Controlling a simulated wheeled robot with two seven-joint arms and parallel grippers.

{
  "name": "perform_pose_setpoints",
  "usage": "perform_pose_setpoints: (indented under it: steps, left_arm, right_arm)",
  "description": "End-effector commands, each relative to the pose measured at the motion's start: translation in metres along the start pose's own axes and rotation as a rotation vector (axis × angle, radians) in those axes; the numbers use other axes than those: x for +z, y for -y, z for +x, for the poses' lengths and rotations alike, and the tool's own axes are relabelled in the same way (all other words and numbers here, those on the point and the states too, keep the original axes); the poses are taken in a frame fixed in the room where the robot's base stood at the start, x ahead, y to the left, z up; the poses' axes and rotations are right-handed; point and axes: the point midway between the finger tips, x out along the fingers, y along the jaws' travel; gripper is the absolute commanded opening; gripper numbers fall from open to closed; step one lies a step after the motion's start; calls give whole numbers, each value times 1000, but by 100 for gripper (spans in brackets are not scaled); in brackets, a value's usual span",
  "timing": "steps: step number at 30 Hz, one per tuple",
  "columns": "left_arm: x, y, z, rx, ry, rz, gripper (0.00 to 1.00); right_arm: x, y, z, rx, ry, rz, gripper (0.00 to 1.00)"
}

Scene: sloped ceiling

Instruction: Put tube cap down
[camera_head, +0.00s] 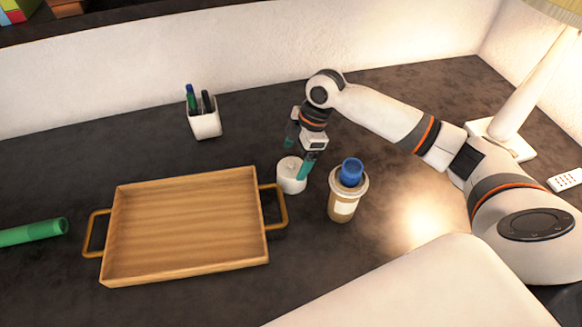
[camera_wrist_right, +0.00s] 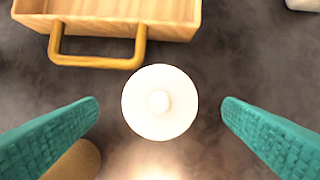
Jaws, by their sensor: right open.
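A small white round piece with a knob on top (camera_head: 291,177), which may be the tube cap, stands on the dark tabletop just right of the tray. It also shows in the right wrist view (camera_wrist_right: 160,103), centred between the fingers with a gap on each side. My right gripper (camera_head: 299,153) is open with teal fingers, pointing down around and above this piece. A green tube (camera_head: 32,232) lies at the left edge, partly out of frame. A blue round piece (camera_head: 351,171) sits in the top of a tan cup (camera_head: 342,207). My left gripper is not in view.
A wooden tray (camera_head: 185,225) with two handles is empty. A white pen holder (camera_head: 205,124) stands at the back. A lamp (camera_head: 515,120) and a white remote (camera_head: 565,180) are at the right.

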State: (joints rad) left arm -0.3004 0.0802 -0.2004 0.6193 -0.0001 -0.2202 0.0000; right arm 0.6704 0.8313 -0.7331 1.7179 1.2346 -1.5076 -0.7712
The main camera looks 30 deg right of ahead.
Motion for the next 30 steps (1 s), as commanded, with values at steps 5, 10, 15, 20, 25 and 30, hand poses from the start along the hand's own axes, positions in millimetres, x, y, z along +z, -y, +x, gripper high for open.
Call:
perform_pose_setpoints:
  steps: [5, 10, 15, 20, 25, 30]
  left_arm:
    - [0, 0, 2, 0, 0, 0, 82]
    - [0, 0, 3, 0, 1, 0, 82]
    - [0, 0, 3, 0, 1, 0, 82]
    - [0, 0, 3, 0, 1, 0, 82]
    - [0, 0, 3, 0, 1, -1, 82]
    - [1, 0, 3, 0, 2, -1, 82]
  right_arm:
    - [0, 1, -36, -2, 0, 0, 90]
    - [0, 0, -55, 0, 0, 0, 90]
    - [0, 0, -60, 2, 1, 0, 90]
    - [0, 0, -60, 2, 1, 0, 90]
    - [0, 0, -60, 2, 1, 0, 90]
    - [0, 0, -59, 2, 1, 0, 90]
